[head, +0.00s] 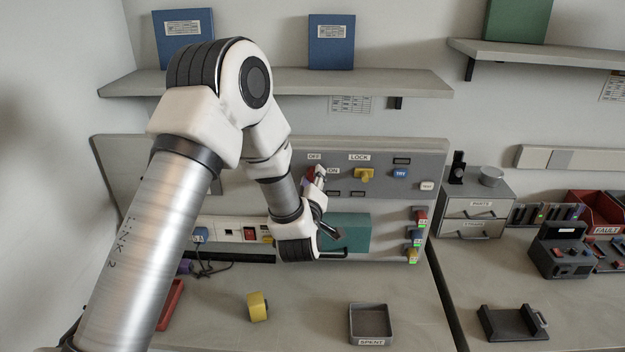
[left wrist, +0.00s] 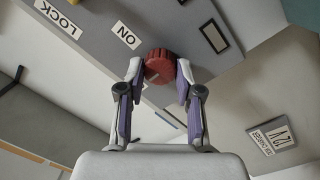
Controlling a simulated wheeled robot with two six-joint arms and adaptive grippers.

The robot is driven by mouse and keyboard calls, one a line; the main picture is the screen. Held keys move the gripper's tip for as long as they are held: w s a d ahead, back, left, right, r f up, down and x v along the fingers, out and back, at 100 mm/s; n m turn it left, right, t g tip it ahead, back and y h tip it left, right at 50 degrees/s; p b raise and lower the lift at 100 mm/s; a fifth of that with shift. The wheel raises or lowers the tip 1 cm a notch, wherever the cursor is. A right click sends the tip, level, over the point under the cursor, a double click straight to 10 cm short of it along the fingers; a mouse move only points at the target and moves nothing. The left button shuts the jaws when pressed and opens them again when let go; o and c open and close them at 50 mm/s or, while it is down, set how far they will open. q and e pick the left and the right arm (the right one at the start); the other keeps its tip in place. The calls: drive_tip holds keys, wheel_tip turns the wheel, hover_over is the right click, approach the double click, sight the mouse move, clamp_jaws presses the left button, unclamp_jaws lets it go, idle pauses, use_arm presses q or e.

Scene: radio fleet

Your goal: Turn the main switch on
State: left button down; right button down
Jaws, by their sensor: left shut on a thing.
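The main switch is a round red knob (head: 310,173) on the grey upright panel (head: 435,165), beside the OFF label (head: 314,157) and ON label (head: 333,171). In the left wrist view the red knob (left wrist: 159,66) sits between the two fingertips, with the ON label (left wrist: 126,35) close by. My left gripper (head: 317,177) reaches up to the panel and is shut on the knob; its fingers also show in the left wrist view (left wrist: 160,75). I cannot tell for sure which way the knob points. My right gripper is not in view.
A yellow block (head: 257,307) and the SPENT tray (head: 371,325) are on the bench below. A shelf (head: 400,84) runs above.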

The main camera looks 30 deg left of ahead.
use_arm(q)
drive_tip(key=shift+m, duration=0.4)
drive_tip(key=m, duration=0.3)
drive_tip(key=shift+r+m, duration=0.1)
drive_tip(key=shift+m, duration=0.2)
drive_tip(key=m, duration=0.4)
drive_tip(key=shift+r+g+p, duration=0.1)
drive_tip(key=shift+g+p, duration=0.2)
drive_tip(key=shift+p, duration=0.1)
drive_tip(key=shift+w+d+m+g+y+p, duration=0.15)
drive_tip(key=shift+m+p, duration=0.3)
drive_tip(key=shift+m, duration=1)
drive_tip(key=shift+s+a+m+g+y+p, duration=0.15)
drive_tip(key=shift+m+p, duration=0.3)
drive_tip(key=shift+m, duration=0.95)
drive_tip(key=shift+w+d+m+g+y+p, duration=0.15)
drive_tip(key=shift+m+p, duration=0.3)
drive_tip(key=shift+m, duration=1)
drive_tip(key=c, duration=0.7)
unclamp_jaws()
drive_tip(key=shift+c, duration=0.2)
